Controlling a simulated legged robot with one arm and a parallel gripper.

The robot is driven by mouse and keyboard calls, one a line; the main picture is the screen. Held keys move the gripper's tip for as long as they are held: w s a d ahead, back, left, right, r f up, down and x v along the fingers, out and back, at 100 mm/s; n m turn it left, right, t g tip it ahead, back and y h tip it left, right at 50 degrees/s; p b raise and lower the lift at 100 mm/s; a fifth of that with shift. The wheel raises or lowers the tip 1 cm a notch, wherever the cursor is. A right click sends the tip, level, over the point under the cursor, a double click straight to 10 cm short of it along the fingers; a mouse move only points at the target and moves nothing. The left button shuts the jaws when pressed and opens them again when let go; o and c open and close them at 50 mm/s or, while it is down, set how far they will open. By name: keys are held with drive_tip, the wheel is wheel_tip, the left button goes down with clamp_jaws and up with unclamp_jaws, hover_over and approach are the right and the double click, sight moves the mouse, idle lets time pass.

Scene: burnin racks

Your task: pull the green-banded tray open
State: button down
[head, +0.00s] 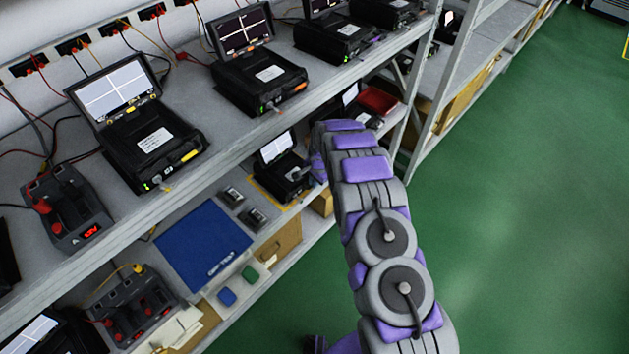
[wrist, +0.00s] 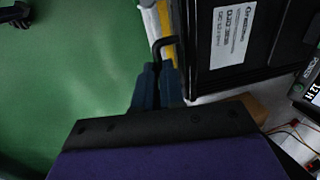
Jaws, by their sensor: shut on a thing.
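In the wrist view, my gripper (wrist: 158,84) has its two dark blue fingers close together at the base of a dark hooked handle (wrist: 163,46), shut on it. The handle stands beside a black unit (wrist: 240,72) with a white label, by a yellow and white edge (wrist: 164,18). I cannot make out a green band on this unit. In the head view, my arm reaches to the lower shelf, near a small black unit with a screen (head: 284,178); the arm hides my gripper there.
The upper shelf (head: 215,150) holds several black units with screens. A rack post (head: 408,125) stands behind my arm. The green floor (head: 510,210) at right is open.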

idle(0.6)
drive_tip(key=s+d+p, duration=0.2)
drive_tip(key=s+d, duration=0.6)
drive_tip(key=d, duration=0.2)
drive_tip(key=shift+s+d+p, duration=0.3)
drive_tip(key=shift+s+d, duration=0.05)
drive_tip(key=shift+s, duration=0.05)
drive_tip(key=c, duration=1.5)
unclamp_jaws()
wheel_tip(320, 180, up, 17)
drive_tip(key=s+d+p, duration=0.2)
drive_tip(key=p, duration=0.1)
drive_tip(key=shift+d, duration=0.15)
